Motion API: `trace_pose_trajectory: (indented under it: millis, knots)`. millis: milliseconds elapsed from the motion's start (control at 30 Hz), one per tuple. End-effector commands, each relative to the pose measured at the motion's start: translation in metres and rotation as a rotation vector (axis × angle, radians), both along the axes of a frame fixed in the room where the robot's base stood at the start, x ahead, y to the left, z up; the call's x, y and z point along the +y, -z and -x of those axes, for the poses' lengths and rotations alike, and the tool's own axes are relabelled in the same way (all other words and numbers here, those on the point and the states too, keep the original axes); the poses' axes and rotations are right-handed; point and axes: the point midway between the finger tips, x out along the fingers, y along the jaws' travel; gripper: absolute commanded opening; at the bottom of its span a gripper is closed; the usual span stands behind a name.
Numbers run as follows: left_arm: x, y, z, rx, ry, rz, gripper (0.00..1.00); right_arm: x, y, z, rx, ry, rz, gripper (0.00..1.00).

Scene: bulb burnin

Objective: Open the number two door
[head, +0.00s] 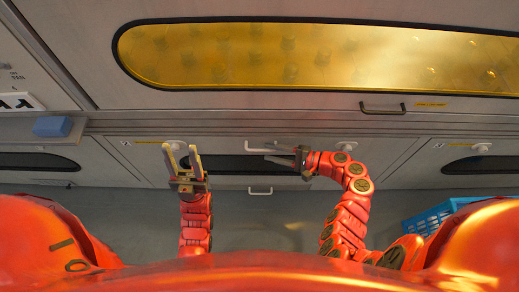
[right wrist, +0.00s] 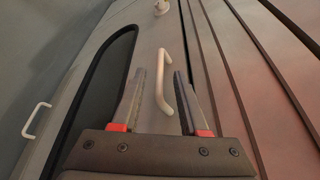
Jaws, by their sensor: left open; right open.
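A middle lower door (head: 225,146) with a dark oblong window sits below the large upper panel; I cannot read a number on it. It has a pale upper handle (head: 258,150) and a pale lower handle (head: 260,191). My right gripper (head: 276,154) is open at the upper handle. In the right wrist view, the upper handle (right wrist: 164,75) shows between the open fingers of the right gripper (right wrist: 160,75); I cannot tell whether they touch it. The lower handle (right wrist: 37,120) is at the left there. My left gripper (head: 182,155) is open and empty, in front of the door's left part.
The upper panel has an amber window (head: 320,55) and a dark handle (head: 382,109). Other lower doors with dark windows flank the middle one. A blue block (head: 52,126) is at the left, a blue crate (head: 430,217) at the lower right. Grey floor lies below.

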Motion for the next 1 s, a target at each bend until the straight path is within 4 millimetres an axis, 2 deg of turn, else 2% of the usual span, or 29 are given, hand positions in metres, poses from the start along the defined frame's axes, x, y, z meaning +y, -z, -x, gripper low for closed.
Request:
trace_pose_trajectory:
  millis: [100, 300, 633, 667, 900, 1000]
  knots:
    - [0.0, 0.002, 0.0, 0.0, 0.0, 0.0, 0.5, 0.022, 0.006, -0.006, 0.003, -0.007, -0.001, 0.43]
    - [0.0, 0.003, 0.0, 0.0, 0.0, 0.0, 0.5, 0.041, 0.009, -0.014, 0.0, -0.002, 0.0, 0.43]
    - [0.0, 0.003, 0.0, 0.0, 0.0, 0.0, 0.5, 0.045, 0.011, -0.016, 0.0, 0.0, 0.001, 0.43]
    - [0.0, 0.003, 0.0, 0.0, 0.0, 0.0, 0.5, 0.045, 0.011, -0.016, 0.0, 0.0, 0.001, 0.42]
    - [0.0, 0.003, 0.0, 0.0, 0.0, 0.0, 0.5, 0.045, 0.011, -0.016, 0.0, 0.0, 0.001, 0.0]
    - [0.0, 0.003, 0.0, 0.0, 0.0, 0.0, 0.5, 0.045, 0.011, -0.016, 0.0, 0.0, 0.001, 0.0]
